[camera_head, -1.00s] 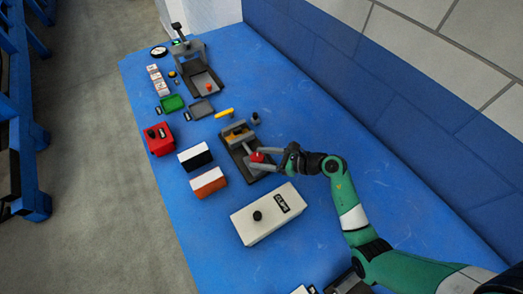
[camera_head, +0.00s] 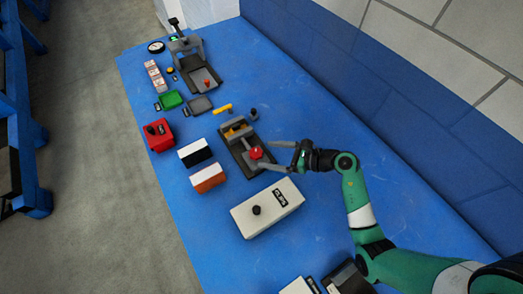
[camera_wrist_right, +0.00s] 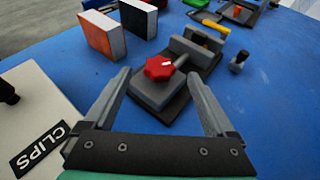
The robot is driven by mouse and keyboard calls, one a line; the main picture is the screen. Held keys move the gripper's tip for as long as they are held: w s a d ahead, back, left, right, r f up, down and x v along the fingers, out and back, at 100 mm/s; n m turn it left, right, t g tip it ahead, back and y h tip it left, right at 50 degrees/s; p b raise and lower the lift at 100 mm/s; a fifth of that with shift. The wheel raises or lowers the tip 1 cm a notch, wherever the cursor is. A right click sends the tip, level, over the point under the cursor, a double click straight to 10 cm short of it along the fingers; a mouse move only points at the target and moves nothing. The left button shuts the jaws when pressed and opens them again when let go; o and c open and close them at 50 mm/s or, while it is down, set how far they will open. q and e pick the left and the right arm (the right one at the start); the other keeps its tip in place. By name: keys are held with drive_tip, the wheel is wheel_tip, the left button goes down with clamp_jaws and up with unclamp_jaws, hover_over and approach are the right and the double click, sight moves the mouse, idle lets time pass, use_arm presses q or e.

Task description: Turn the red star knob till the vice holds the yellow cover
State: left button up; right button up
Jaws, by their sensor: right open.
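The grey vice (camera_head: 234,148) stands on the blue table, with its red star knob (camera_head: 256,153) on the near end. In the right wrist view the knob (camera_wrist_right: 159,68) has several lobes and a pale mark on top. The yellow cover (camera_head: 237,132) lies at the vice jaws, partly hidden by them; I cannot tell whether both jaws touch it. My right gripper (camera_head: 270,156) is open and empty, just to the right of the knob. In the right wrist view the knob shows beyond and between its spread fingers, apart from both. My left gripper is not in view.
A white CLIPS box (camera_head: 267,209) stands in front of the vice. An orange-sided box (camera_head: 208,178) and a black-sided box (camera_head: 195,153) stand to its left. A black-knobbed post (camera_head: 253,114) stands behind.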

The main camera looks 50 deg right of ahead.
drive_tip(key=p+v, duration=0.1)
drive_tip(key=v, duration=0.6)
drive_tip(key=shift+s, duration=0.25)
drive_tip(key=shift+r, duration=0.1)
